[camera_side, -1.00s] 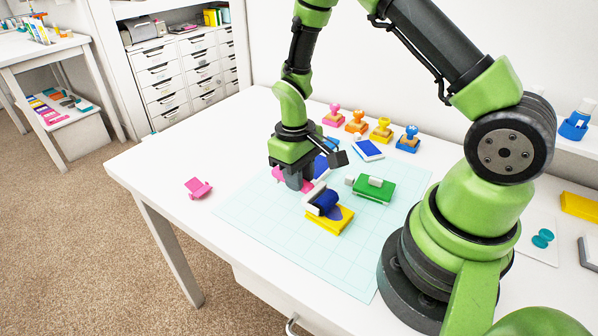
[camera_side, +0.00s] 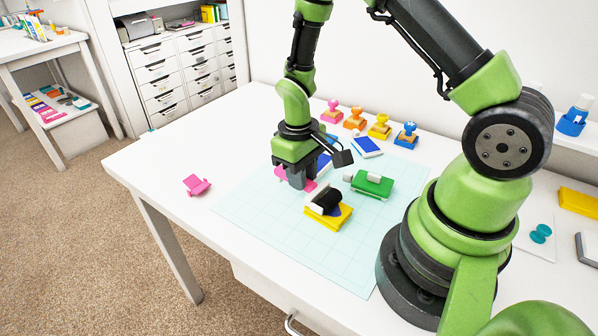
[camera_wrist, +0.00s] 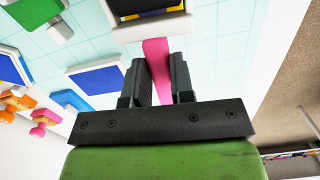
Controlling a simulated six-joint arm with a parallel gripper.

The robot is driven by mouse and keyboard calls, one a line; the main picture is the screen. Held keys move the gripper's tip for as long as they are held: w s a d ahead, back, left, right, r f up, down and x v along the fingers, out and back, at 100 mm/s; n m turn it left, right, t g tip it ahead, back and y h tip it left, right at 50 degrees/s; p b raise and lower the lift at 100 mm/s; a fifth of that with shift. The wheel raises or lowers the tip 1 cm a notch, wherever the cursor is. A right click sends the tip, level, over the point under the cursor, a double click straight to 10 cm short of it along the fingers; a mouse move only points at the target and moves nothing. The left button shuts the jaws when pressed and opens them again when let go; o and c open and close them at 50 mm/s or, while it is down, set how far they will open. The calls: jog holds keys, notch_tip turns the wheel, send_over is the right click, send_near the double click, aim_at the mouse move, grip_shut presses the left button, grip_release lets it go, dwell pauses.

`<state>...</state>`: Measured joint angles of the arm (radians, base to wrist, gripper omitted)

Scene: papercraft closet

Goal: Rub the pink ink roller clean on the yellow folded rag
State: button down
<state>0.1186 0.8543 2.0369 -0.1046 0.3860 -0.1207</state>
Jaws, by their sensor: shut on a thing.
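The pink ink roller has a pink handle (camera_wrist: 156,62), a pale frame and a drum (camera_side: 324,199) that looks black now. The drum lies on or just over the yellow folded rag (camera_side: 334,221), covering part of it; whether they touch is hard to tell. My gripper (camera_side: 300,182) is shut on the handle, left of the rag. In the wrist view the handle sits between the two fingers, with the pale frame (camera_wrist: 150,28) beyond them. A strip of the yellow rag (camera_wrist: 155,13) shows past the frame. The rag surface under the drum is hidden.
A green block with a pale cylinder (camera_side: 373,186) lies right of the rag. A blue pad (camera_side: 366,147) and several coloured stamps (camera_side: 380,127) stand behind. A pink stand (camera_side: 197,185) sits at left. The pale gridded mat (camera_side: 290,235) is clear in front.

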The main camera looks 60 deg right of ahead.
jog(key=shift+r, duration=0.15)
jog(key=shift+r, duration=2.9)
